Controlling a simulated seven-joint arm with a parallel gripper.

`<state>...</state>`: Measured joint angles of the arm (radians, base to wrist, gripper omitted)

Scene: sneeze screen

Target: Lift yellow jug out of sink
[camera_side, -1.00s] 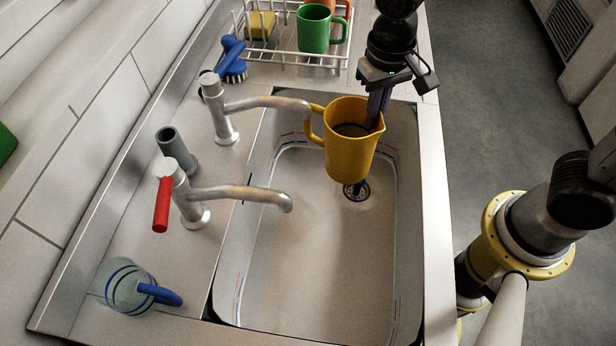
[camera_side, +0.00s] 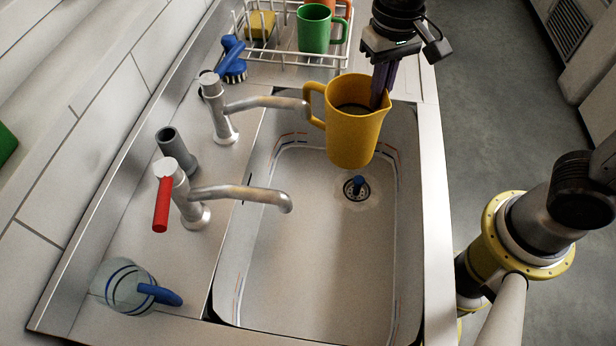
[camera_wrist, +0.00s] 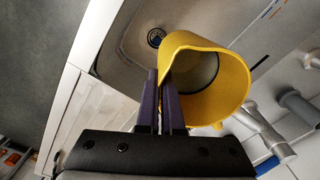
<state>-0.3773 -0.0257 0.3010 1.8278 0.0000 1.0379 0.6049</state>
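The yellow jug (camera_side: 354,132) is upright above the back part of the sink (camera_side: 310,235) in the side view, its handle to the left near the upper tap's spout. My gripper (camera_side: 381,98) comes from above, fingers at the jug's right rim by the spout. In the wrist view my gripper (camera_wrist: 166,78) has its fingers close together, with the jug wall (camera_wrist: 215,95) pinched between them. The jug's inside looks dark, and its contents cannot be told.
Two taps (camera_side: 222,118) stand left of the sink, the lower one with a red lever (camera_side: 162,203). A dish rack (camera_side: 290,52) with a green mug (camera_side: 318,30) is behind. A clear jug (camera_side: 130,288) is at front left. The drain with a blue plug (camera_side: 357,184) lies below the yellow jug.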

